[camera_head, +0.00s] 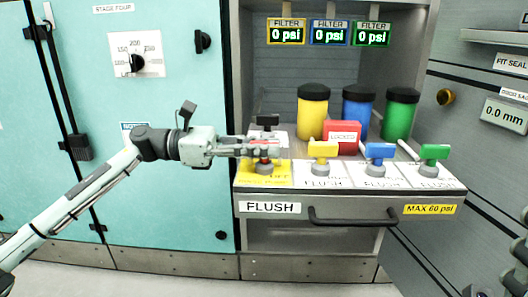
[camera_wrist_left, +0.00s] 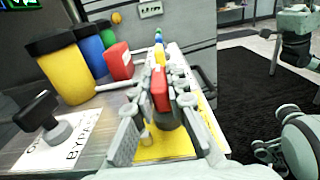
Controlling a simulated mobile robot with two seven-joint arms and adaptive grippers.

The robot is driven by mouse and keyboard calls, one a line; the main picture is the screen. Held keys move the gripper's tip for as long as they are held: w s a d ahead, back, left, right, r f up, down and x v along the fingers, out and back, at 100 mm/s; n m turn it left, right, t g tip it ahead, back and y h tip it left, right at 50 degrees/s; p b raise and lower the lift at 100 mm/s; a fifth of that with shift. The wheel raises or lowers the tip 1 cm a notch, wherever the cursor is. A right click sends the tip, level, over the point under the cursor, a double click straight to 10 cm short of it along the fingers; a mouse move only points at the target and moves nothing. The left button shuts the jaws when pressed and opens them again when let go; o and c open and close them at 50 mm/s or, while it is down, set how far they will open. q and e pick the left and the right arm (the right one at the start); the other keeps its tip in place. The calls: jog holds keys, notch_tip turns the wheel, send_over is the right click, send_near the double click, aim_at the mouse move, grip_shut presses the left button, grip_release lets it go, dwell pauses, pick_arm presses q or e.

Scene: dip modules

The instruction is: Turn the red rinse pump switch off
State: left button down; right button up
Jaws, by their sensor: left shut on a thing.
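The red rinse pump switch (camera_wrist_left: 160,88) is a red handle on a dark round base, standing on a yellow plate (camera_wrist_left: 172,148). My left gripper (camera_wrist_left: 158,112) is shut on the red handle, with one finger on each side of it. In the head view my left gripper (camera_head: 262,148) reaches in from the left over the front left of the drawer. It hides most of the red switch there. The yellow plate (camera_head: 262,178) shows below it, with its lettering partly covered.
Yellow (camera_head: 322,151), blue (camera_head: 380,151) and green (camera_head: 432,151) valve handles stand to the right. A black bypass handle (camera_wrist_left: 38,108) stands beside the gripper. A red locked box (camera_head: 342,136) and capped canisters (camera_head: 312,108) stand behind. A dark drawer handle (camera_head: 352,217) juts out in front.

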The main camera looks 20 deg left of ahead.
pick_arm(q)
jog(key=shift+r, duration=0.1)
jog(key=c, duration=1.5)
grip_release()
jog(key=shift+d, duration=0.1)
jog(key=shift+c, duration=0.2)
jog(key=v, duration=1.2)
